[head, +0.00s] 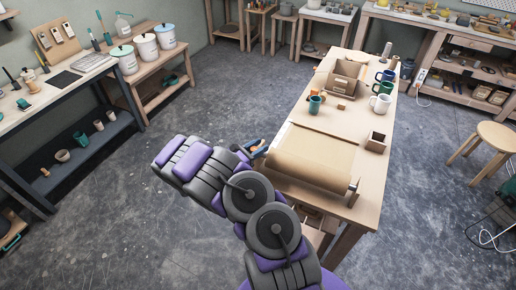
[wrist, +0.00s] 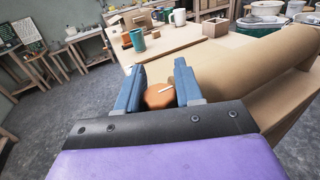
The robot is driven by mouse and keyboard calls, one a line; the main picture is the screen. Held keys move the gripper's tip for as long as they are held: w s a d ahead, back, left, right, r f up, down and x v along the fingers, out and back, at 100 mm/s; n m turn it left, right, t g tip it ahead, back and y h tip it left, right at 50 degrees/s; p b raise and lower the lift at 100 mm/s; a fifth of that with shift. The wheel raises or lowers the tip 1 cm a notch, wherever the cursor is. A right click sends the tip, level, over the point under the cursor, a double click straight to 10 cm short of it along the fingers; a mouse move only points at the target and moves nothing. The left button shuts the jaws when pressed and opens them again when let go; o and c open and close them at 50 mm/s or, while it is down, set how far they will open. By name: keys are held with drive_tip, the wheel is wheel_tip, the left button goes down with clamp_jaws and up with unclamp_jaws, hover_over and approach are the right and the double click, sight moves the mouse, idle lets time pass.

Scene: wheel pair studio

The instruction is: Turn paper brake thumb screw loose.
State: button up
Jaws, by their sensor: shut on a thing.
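The paper brake thumb screw (wrist: 160,96) is a round orange-brown knob with a pale line on its face. In the wrist view it sits between the two blue fingers of my gripper (wrist: 160,88), which are shut on it. The paper roll (wrist: 255,65) is brown and lies just right of my gripper. In the head view my gripper (head: 256,149) is at the left end of the paper roll (head: 312,157), at the table's left edge. The knob is mostly hidden there by my gripper.
The wooden table (head: 361,210) carries a cardboard box (head: 344,76), several mugs such as a white mug (head: 380,103), and a small wooden box (head: 377,141). A stool (head: 495,137) stands at the right. The floor left of the table is clear.

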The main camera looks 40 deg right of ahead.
drive_tip(key=o, duration=1)
drive_tip(key=shift+w, duration=0.1)
drive_tip(key=shift+c, duration=0.2)
drive_tip(key=shift+a, duration=0.15)
drive_tip(key=a+p, duration=0.1)
drive_tip(key=a, duration=1.6)
drive_tip(key=shift+w+a+p, duration=0.15)
drive_tip(key=shift+w+p, duration=0.2)
drive_tip(key=shift+p, duration=0.05)
drive_tip(key=s+d+r+m+g+y+b, duration=0.25)
drive_tip(key=s+r+m+g+y, duration=0.45)
drive_tip(key=s+r+m, duration=0.75)
drive_tip(key=s+a+r+m+t+y, duration=0.1)
drive_tip(key=s+a+t+y, duration=0.2)
drive_tip(key=s+a, duration=0.6)
drive_tip(key=s+a+r+m+t+y, duration=0.2)
drive_tip(key=s+a+y, duration=0.6)
drive_tip(key=s, duration=0.2)
drive_tip(key=shift+s+a+r+t+b, duration=0.3)
drive_tip(key=shift+s+a+t+b, duration=0.05)
drive_tip(key=shift+t, duration=0.05)
